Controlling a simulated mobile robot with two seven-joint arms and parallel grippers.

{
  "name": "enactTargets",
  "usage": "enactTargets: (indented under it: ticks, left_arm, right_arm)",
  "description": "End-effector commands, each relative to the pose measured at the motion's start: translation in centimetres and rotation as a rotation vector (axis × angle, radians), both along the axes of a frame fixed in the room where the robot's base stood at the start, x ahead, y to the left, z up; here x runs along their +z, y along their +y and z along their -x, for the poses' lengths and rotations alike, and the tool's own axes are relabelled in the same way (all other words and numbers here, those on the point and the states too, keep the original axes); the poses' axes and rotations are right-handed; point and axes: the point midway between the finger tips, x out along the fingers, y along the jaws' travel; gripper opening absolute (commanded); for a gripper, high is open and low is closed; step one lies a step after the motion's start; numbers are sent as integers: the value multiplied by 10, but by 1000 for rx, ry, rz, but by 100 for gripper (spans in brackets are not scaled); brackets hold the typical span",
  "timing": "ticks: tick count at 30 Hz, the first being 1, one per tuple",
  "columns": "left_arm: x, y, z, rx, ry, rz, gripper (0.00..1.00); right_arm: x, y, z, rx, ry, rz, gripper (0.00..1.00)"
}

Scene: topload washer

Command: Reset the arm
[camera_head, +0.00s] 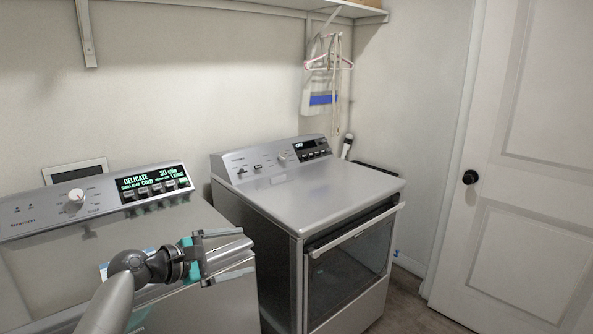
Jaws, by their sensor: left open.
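My left arm comes in from the bottom left, and my left gripper (241,256) is held over the front right part of the topload washer (215,310). Its two fingers are apart and point right, with nothing between them. The washer's control panel (100,198) shows a white knob and a lit display (152,183) reading "DELICATE", "COLD" and "30 min". Part of the washer's top is hidden behind my arm and gripper. I cannot tell how far the gripper is above the washer. My right gripper is not in view.
A grey front-door dryer (335,200) stands right of the washer, its handle (355,230) along the front. A shelf (280,8) runs above, with a pink hanger (329,62) hanging below it. A white door (520,170) with a black knob (470,177) is at right.

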Motion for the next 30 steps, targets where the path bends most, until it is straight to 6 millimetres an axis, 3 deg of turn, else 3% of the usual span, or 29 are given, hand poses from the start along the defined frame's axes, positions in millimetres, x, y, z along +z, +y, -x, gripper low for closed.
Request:
enactTargets:
  ticks: [1,5,10,16,23,24,30]
  left_arm:
    - [-7,18,-8,40,-70,-110,97]
    - [-11,51,-30,104,-277,-437,97]
    - [-2,99,-53,150,-557,-968,97]
    - [34,145,-66,128,-850,-1685,97]
    - [84,161,-66,0,-1081,-2500,97]
    - [37,159,-62,-78,-1038,-2439,97]
    - [-106,149,-29,-339,-912,-2323,97]
  right_arm:
    - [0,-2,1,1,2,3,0]
    - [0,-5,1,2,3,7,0]
    - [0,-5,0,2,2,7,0]
    - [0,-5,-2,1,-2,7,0]
    - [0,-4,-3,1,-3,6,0]
    - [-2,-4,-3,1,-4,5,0]
    - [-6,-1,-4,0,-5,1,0]
